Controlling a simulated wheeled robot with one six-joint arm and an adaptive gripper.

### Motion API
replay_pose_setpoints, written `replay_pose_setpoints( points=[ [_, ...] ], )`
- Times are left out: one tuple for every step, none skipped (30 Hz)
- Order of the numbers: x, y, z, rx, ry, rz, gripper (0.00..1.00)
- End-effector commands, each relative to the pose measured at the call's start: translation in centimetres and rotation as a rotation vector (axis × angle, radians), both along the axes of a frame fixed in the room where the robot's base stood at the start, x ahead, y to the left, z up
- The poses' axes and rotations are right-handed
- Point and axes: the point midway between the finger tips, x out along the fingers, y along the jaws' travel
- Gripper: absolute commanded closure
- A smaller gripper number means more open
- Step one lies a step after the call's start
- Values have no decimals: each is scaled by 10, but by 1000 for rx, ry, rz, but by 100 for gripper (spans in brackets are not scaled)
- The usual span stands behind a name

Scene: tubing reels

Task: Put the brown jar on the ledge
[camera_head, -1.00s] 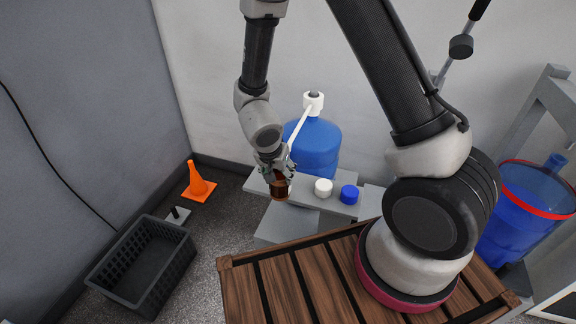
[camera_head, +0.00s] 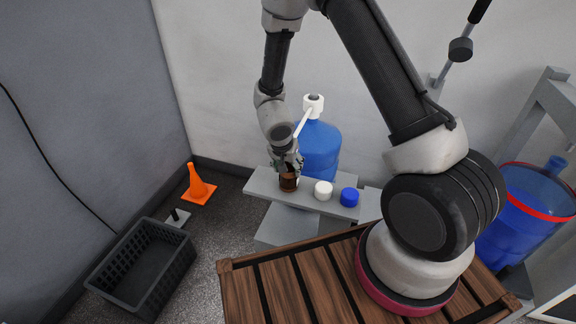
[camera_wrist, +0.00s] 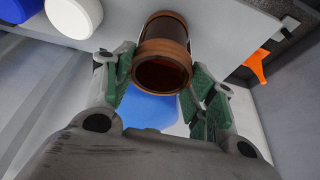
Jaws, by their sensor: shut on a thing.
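The brown jar (camera_head: 288,183) is at the left part of the grey ledge (camera_head: 259,185), left of the white cap. My gripper (camera_head: 287,165) is above it, with its fingers around the jar's upper part. In the wrist view the brown jar (camera_wrist: 163,62) shows its round brown rim between the green-padded fingers of my gripper (camera_wrist: 160,88). The grey ledge (camera_wrist: 222,35) lies beyond it there. I cannot tell whether the jar's base touches the ledge.
A white cap (camera_head: 323,190) and a blue cap (camera_head: 349,196) stand on the ledge to the right. A blue water jug (camera_head: 318,150) with a white pump is close behind. An orange cone (camera_head: 197,185) and black crate (camera_head: 142,268) are on the floor left.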

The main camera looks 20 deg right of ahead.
Motion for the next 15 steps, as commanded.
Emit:
replay_pose_setpoints(
  points=[
    [0,0,-1,0,0,0,72],
    [0,0,-2,0,0,0,72],
    [0,0,-3,0,0,0,72],
    [0,0,-2,0,0,-1,39],
    [0,0,-2,0,0,-1,33],
    [0,0,-2,0,0,-1,26],
    [0,0,-2,0,0,-1,23],
    [0,0,-2,0,0,-1,23],
    [0,0,-2,0,0,-1,23],
    [0,0,-2,0,0,-1,23],
    [0,0,-2,0,0,-1,23],
    [0,0,-2,0,0,-1,23],
    [0,0,-2,0,0,-1,23],
    [0,0,-2,0,0,-1,23],
    [0,0,-2,0,0,-1,23]
  ],
)
